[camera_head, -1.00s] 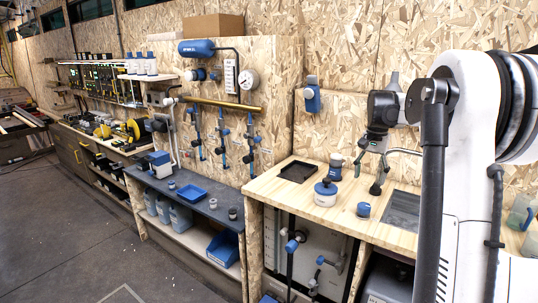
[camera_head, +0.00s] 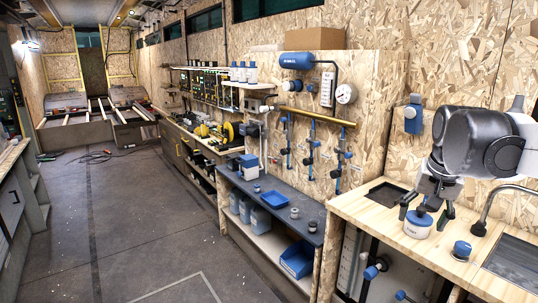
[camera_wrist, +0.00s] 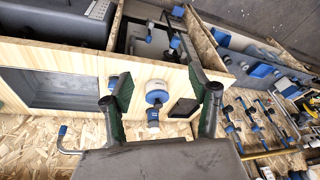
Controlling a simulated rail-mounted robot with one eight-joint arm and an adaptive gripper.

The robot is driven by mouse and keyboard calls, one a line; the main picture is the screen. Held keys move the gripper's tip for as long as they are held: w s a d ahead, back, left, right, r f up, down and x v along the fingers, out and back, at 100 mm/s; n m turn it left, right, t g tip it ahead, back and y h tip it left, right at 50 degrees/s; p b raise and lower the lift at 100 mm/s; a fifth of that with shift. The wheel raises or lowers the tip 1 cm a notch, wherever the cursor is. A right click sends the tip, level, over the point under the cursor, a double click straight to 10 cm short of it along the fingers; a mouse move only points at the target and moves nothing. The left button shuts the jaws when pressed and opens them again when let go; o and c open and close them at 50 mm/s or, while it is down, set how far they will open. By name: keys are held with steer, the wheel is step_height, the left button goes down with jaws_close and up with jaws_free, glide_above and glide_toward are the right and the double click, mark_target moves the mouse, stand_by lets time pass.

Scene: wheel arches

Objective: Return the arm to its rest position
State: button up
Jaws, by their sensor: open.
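My gripper (camera_head: 426,208) is at the right of the head view, pointing down over the wooden counter (camera_head: 365,205), with its dark fingers spread and nothing between them. In the wrist view my gripper (camera_wrist: 160,82) shows two green-padded fingers wide apart. A white pot with a blue lid (camera_head: 418,226) stands on the counter behind or below the fingers, which partly cover it. The pot (camera_wrist: 157,93) shows between the fingers in the wrist view, apart from them. Most of my arm is outside the head view.
A blue-capped jar (camera_head: 461,250), a sink (camera_head: 515,262) and a curved tap (camera_head: 490,205) are on the counter to the right. A blue valve box (camera_head: 413,115) is on the wall behind. A lower dark bench (camera_head: 268,200) holds a blue tray (camera_head: 273,199). The floor at left is open.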

steer(key=s+a+f+n+t, duration=0.2)
steer(key=s+a+f, duration=0.2)
steer(key=s+a, duration=0.3)
steer(key=s+a+f+n+t+y, duration=0.1)
steer(key=s+a+f+n+t, duration=0.1)
steer(key=s+a, duration=0.6)
step_height(320, 180, down, 2)
steer(key=shift+s+f+n, duration=0.25)
steer(key=shift+s+n, duration=0.55)
steer(key=shift+s, duration=0.2)
steer(key=shift+a, duration=0.1)
steer(key=shift+c, duration=0.5)
